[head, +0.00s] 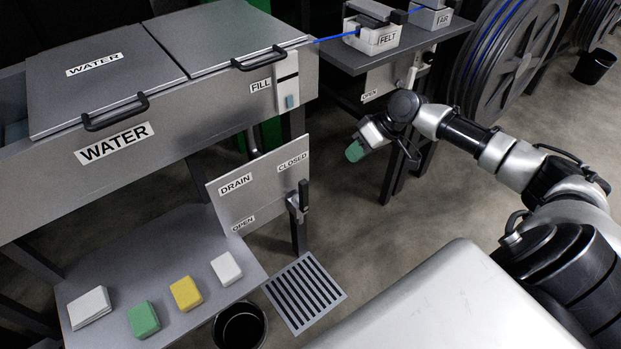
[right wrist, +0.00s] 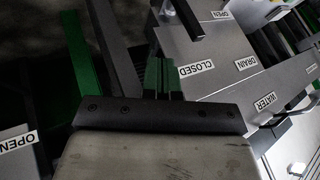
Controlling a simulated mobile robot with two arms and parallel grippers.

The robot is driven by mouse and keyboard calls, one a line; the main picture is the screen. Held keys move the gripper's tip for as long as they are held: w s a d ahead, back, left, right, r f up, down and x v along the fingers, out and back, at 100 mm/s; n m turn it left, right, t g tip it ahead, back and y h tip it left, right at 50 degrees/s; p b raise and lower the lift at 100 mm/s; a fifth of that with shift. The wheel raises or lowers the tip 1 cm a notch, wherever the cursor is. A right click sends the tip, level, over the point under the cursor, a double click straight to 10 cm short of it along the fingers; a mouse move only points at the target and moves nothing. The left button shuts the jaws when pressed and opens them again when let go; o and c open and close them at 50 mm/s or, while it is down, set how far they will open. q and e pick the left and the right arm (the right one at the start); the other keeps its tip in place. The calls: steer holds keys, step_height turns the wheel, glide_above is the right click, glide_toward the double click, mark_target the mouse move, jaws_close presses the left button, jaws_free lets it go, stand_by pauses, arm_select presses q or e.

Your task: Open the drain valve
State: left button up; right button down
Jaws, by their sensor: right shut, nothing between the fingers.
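The drain valve (head: 297,203) is a small grey fitting with a black grip at the right edge of a grey panel (head: 268,190). Its grip points up, below the CLOSED label (head: 293,160); the OPEN label (head: 243,223) is at the panel's lower left. In the right wrist view the black grip (right wrist: 187,17) shows at the top. My right gripper (head: 354,152) has green fingertips, is shut and empty, and hangs apart from the valve, to its upper right. Its green fingers also show in the right wrist view (right wrist: 161,76). My left gripper is out of view.
The water tank (head: 200,110) stands above the panel. A low shelf (head: 190,245) holds several coloured blocks. A black bucket (head: 240,328) and a floor grate (head: 304,291) are below the valve. A second table (head: 440,45) stands behind my right gripper. Open floor separates them.

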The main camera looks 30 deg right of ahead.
mark_target(300, 193)
steer(key=w+a+f, duration=0.3)
steer(key=a+f, duration=0.5)
steer(key=a, duration=0.1)
steer(key=shift+p, duration=0.45)
